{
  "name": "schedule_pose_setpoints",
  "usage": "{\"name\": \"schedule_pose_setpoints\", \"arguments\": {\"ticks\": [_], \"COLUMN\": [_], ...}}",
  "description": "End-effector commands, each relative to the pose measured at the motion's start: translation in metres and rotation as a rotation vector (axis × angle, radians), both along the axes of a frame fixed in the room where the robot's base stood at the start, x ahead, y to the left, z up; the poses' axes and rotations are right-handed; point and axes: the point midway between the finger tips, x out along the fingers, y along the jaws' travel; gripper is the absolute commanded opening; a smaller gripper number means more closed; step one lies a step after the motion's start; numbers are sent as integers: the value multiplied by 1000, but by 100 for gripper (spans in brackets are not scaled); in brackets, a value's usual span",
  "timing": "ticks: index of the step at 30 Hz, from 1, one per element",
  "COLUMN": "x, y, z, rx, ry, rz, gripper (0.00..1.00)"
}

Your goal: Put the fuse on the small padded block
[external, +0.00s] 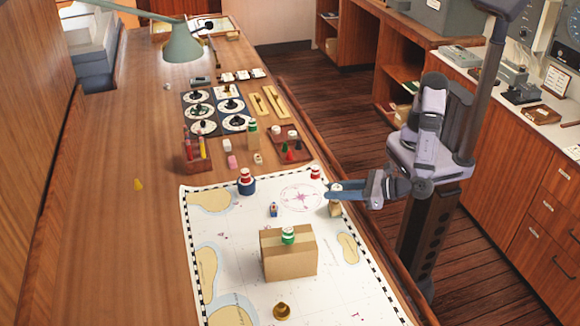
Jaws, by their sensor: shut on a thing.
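My gripper (331,192) is at the right side of the chart, shut on a small tan upright piece (336,208) with a pale top. The fingers hide part of it, and I cannot tell for sure whether it is the fuse. I cannot tell whether its lower end touches the chart. No thing is clearly the small padded block; small blocks in view are a pink one (232,161) and a white one (227,145) beyond the chart, left of my gripper.
A cardboard box (275,264) with a green-and-white piece (288,236) on top stands on the chart (225,235). A blue round base (247,190) bears a red-and-white piece. Another red-and-white piece (316,172) stands near my gripper. A brass cup (281,311) is in front.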

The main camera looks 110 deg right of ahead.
Motion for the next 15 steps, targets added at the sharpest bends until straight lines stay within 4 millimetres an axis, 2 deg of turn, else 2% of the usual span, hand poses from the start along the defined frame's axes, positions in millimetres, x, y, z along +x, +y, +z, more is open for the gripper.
{"name": "schedule_pose_setpoints", "arguments": {"ticks": [11,12,13,15], "x": [0,0,0,0], "y": [0,0,0,0], "z": [-4,-3,-3,-3], "rx": [0,0,0,0], "ry": [0,0,0,0], "rz": [0,0,0,0], "gripper": [3,34,42,44]}}
